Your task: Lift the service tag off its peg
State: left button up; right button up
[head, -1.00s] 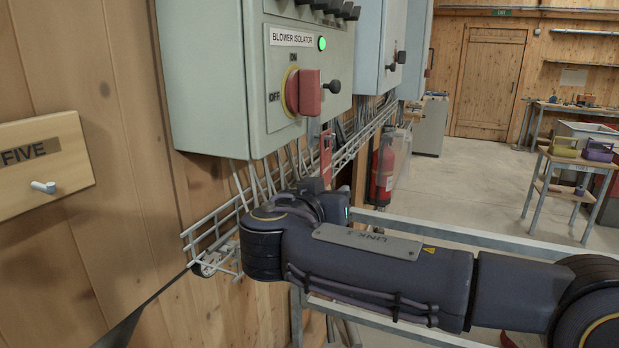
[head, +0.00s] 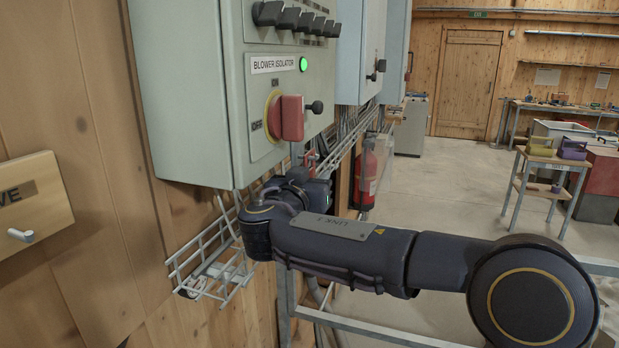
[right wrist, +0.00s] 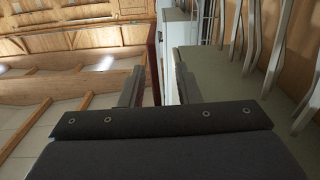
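A small red piece (head: 310,159), probably the service tag, shows just below the right edge of the blower isolator box (head: 190,90), mostly hidden by my right gripper. In the right wrist view a dark red upright strip (right wrist: 152,62) shows edge-on between the fingertips, closer to the left finger. My right gripper (head: 312,172) is at the tag, under the box; in the right wrist view its fingers (right wrist: 157,85) stand apart with a gap. Contact with the strip cannot be told. The tag's own peg is hidden. My left gripper is not in view.
The isolator box has a red switch (head: 291,117) and a green lamp. A wire cable tray (head: 215,268) runs below it. A wooden board with a bare pale peg (head: 20,235) is at the far left.

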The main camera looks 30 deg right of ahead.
grip_shut()
jog(key=shift+r, duration=0.3)
jog(key=shift+r, duration=0.35)
dwell(0.5)
jog(key=s+d+b, duration=0.6)
jog(key=s+b, duration=0.1)
dwell(1.2)
